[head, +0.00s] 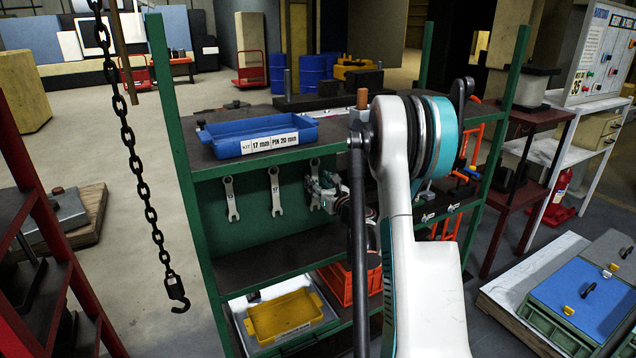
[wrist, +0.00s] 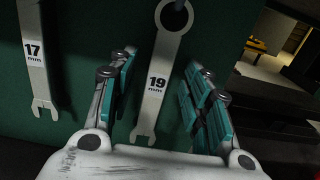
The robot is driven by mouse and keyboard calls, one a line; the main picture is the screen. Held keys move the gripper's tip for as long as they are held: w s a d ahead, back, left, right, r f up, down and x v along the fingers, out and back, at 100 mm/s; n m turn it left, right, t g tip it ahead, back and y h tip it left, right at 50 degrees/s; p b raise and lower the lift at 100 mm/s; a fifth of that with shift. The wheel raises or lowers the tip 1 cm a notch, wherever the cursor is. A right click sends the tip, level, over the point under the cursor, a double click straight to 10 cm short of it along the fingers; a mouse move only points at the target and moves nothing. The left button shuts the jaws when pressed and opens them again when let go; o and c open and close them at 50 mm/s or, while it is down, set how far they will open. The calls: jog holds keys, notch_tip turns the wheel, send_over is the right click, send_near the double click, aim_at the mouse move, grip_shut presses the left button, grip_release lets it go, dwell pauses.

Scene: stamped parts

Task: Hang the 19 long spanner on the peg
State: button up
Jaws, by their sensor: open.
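The 19 mm spanner (wrist: 152,95) hangs ring end up against the green back panel in the wrist view, with its forked end down. A dark peg end (wrist: 176,14) shows inside its ring. In the head view only part of this spanner (head: 314,166) shows behind my gripper (head: 328,190). In the wrist view my gripper (wrist: 160,68) is open, with one finger on each side of the spanner's shank. Gaps show between the shank and both fingers, so it is not gripped.
A 17 mm spanner (wrist: 37,65) hangs close on the left; another spanner (head: 231,198) hangs farther left. A blue bin (head: 258,134) stands on the shelf above. A yellow tray (head: 284,315) and a red crate (head: 345,282) are below. A chain (head: 140,180) with a hook hangs at left.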

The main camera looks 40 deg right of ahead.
jog(key=v, duration=1.1)
jog(key=shift+s, duration=0.3)
jog(key=shift+a, duration=0.1)
